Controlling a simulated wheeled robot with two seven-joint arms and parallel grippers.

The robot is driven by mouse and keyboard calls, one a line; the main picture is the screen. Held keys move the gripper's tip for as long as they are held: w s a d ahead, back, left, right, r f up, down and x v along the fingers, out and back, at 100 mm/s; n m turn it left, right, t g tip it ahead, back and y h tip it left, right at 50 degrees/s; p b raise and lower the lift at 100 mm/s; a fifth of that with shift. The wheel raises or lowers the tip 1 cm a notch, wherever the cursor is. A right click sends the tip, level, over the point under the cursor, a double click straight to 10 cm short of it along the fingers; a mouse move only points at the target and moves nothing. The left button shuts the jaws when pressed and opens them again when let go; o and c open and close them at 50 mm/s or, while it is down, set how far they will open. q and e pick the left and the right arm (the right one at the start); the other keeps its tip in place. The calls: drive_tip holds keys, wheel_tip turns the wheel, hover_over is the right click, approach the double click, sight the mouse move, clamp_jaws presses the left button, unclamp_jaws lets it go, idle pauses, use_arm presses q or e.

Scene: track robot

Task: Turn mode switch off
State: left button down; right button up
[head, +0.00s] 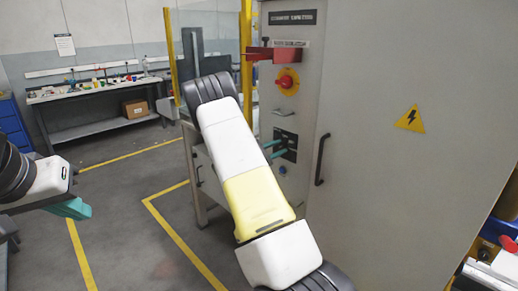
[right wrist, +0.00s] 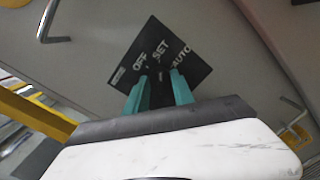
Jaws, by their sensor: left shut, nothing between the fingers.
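The mode switch plate (head: 291,156) is a black panel on the front of the grey cabinet. In the right wrist view the plate (right wrist: 188,50) reads OFF, SET and AUTO. My right gripper (head: 276,149) is at the plate, its teal fingers apart. In the right wrist view the right gripper (right wrist: 160,84) has its fingertips either side of a small dark part below the lettering, probably the switch knob. Its setting and any contact cannot be made out. My left gripper (head: 78,209) is shut and empty at the far left, away from the cabinet.
Above the plate are a red emergency knob on a yellow disc (head: 287,82) and a red box-like part (head: 288,55). A blue button (head: 283,170) is below. A cabinet handle (head: 321,160) stands to the right. A workbench (head: 90,131) is at the back left.

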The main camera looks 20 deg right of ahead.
clamp_jaws()
drive_tip(key=shift+n, duration=0.3)
drive_tip(key=n, duration=0.3)
drive_tip(key=shift+n, duration=0.4)
drive_tip(key=n, duration=0.5)
drive_tip(key=shift+f+n+t, duration=0.1)
drive_tip(key=shift+n+t, duration=0.2)
drive_tip(key=shift+t, duration=0.1)
drive_tip(key=o, duration=0.7)
unclamp_jaws()
